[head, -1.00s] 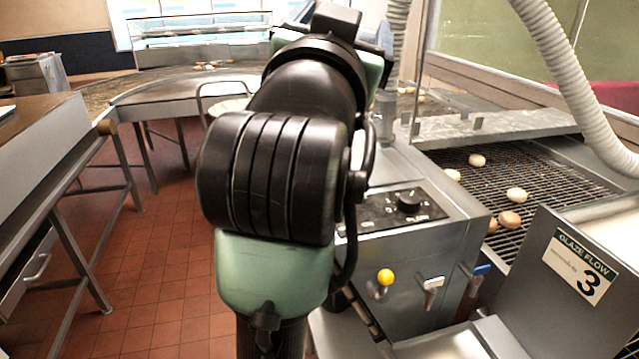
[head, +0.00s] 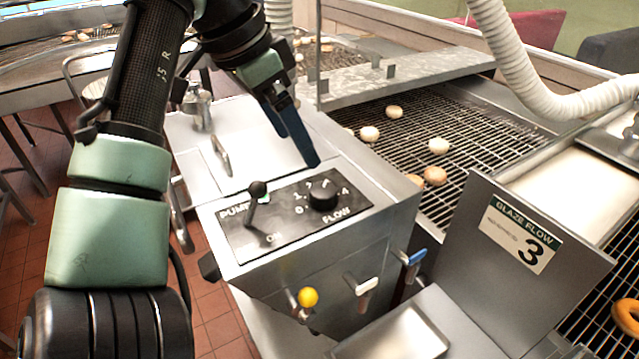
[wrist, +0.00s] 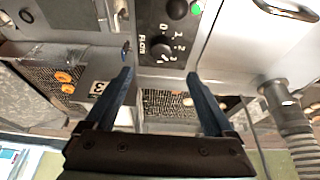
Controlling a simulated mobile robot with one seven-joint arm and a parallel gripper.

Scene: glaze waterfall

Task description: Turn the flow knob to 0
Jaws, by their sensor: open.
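The flow knob (head: 323,194) is a round black knob on the black control panel (head: 275,238), with FLOW and numbers printed around it. Its pointer is too small to read. In the wrist view the knob (wrist: 160,45) sits beyond the fingertips, roughly centred between them. My gripper (head: 308,158) has blue fingers and hangs just above and behind the knob, apart from it. In the wrist view my gripper (wrist: 160,75) is open with nothing between its fingers.
The pump lever (head: 256,203) stands up left of the knob. A GLAZE FLOW 3 sign (head: 520,233) is at right. Donuts lie on the wire conveyor (head: 465,125).

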